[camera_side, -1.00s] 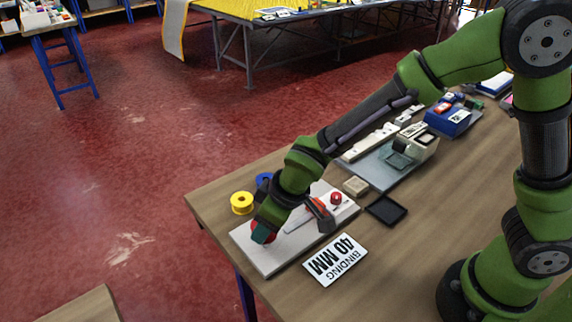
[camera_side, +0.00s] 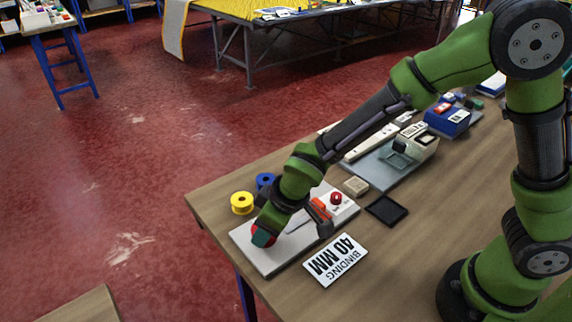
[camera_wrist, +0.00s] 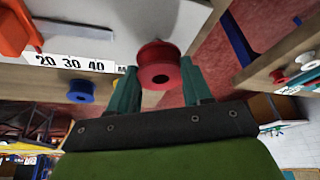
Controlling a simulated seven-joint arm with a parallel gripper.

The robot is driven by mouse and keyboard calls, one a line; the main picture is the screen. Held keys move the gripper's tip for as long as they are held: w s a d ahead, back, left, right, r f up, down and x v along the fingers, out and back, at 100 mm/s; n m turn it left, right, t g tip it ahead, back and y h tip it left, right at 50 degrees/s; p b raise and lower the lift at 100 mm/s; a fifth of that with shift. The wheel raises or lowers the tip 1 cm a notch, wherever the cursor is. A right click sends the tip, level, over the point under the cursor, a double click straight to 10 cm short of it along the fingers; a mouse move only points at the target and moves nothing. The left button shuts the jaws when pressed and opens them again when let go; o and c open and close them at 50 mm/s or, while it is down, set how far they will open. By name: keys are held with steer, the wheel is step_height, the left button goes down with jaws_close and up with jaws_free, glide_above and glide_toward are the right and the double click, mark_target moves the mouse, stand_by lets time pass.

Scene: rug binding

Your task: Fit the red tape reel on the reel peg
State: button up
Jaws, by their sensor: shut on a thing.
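My gripper (camera_wrist: 160,88) is shut on the red tape reel (camera_wrist: 158,52), which sits between its teal fingertips in the wrist view. In the side view my gripper (camera_side: 263,237) is over the front left part of the white board (camera_side: 276,262). Only a little of the red reel shows there beside the fingers. I cannot tell whether the reel touches the board. I cannot make out the reel peg in either view; the gripper and reel may hide it.
A yellow reel (camera_side: 242,203) and a blue reel (camera_side: 265,180) stand behind the board. An orange part (camera_side: 320,207) and a red knob (camera_side: 336,198) are at its right. A label card (camera_side: 335,260) and black tray (camera_side: 386,210) lie nearby.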

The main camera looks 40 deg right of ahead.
steer(key=shift+f, duration=1.3)
steer(key=o, duration=1.1)
steer(key=shift+r, duration=0.1)
steer(key=v, duration=1.6)
steer(key=shift+s+d+r, duration=0.1)
steer(key=shift+s+r, duration=0.1)
steer(key=shift+r, duration=0.15)
steer(key=s+d+r+m+t, duration=0.1)
steer(key=s+d+r+m, duration=0.1)
steer(key=d, duration=0.3)
steer(key=s+d+r+m+t, duration=0.1)
steer(key=s+d+r+m, duration=0.1)
steer(key=d, duration=0.4)
steer(key=s+d+r+m+t, duration=0.1)
steer(key=s+d+r+m, duration=0.1)
steer(key=s+d+m, duration=0.2)
steer(key=shift+d+r+m, duration=0.2)
steer(key=shift+d+m, duration=0.5)
steer(key=shift+d, duration=0.05)
